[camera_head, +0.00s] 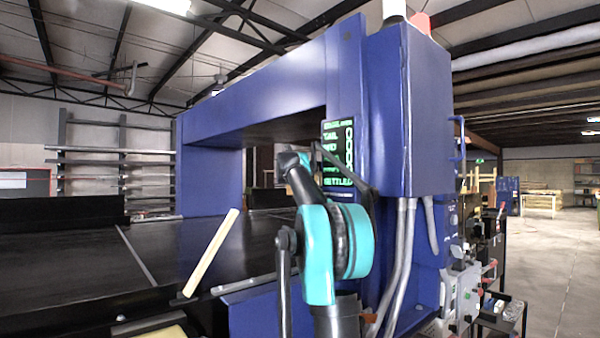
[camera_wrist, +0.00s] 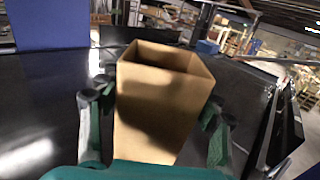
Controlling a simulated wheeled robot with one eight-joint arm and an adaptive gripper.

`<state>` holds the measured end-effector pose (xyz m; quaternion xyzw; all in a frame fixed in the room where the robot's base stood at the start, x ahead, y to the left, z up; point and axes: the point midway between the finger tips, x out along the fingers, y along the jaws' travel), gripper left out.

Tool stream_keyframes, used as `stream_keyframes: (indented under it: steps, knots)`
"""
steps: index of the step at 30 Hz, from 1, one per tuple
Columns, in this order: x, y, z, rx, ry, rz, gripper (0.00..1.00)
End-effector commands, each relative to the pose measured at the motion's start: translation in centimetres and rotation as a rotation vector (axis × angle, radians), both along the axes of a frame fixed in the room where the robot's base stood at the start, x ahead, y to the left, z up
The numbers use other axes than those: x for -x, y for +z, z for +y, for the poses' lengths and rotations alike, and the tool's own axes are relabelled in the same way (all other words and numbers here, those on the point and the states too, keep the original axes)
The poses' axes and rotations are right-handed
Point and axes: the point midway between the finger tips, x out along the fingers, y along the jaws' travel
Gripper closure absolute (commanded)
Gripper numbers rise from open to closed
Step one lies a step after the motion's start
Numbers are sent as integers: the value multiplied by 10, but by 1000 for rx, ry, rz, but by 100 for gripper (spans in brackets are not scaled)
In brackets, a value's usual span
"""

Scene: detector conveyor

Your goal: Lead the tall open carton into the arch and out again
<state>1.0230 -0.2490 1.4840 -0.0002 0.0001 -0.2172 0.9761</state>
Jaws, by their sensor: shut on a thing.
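The tall open carton (camera_wrist: 158,95) is brown, with its open top showing in the wrist view. It looks upright on the dark conveyor belt (camera_wrist: 35,85). My gripper (camera_wrist: 157,100) has one green finger on each side of it and is shut on it. The blue arch (camera_head: 265,72) spans the belt in the head view; a blue panel (camera_wrist: 45,22) shows at the upper left of the wrist view. In the head view my arm reaches toward the arch opening, and the carton and my fingertips are hidden.
A dark screen (camera_head: 338,158) with green text, including "SETTLED", is on the arch's near post. A pale yellow strip (camera_head: 211,254) stands tilted at the belt's near side. Grey conduits (camera_head: 403,250) and control boxes are on the arch's right side. The belt (camera_head: 75,260) left of the arch looks clear.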

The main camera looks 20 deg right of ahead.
Motion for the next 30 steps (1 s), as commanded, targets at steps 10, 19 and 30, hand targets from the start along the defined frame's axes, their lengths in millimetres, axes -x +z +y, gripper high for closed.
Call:
stream_keyframes:
  steps: [10, 19, 30]
  knots:
    - [15, 0, 44, 0, 3, 0, 65]
    - [28, 0, 79, 0, 3, 0, 65]
    - [44, 0, 123, 0, 4, 0, 65]
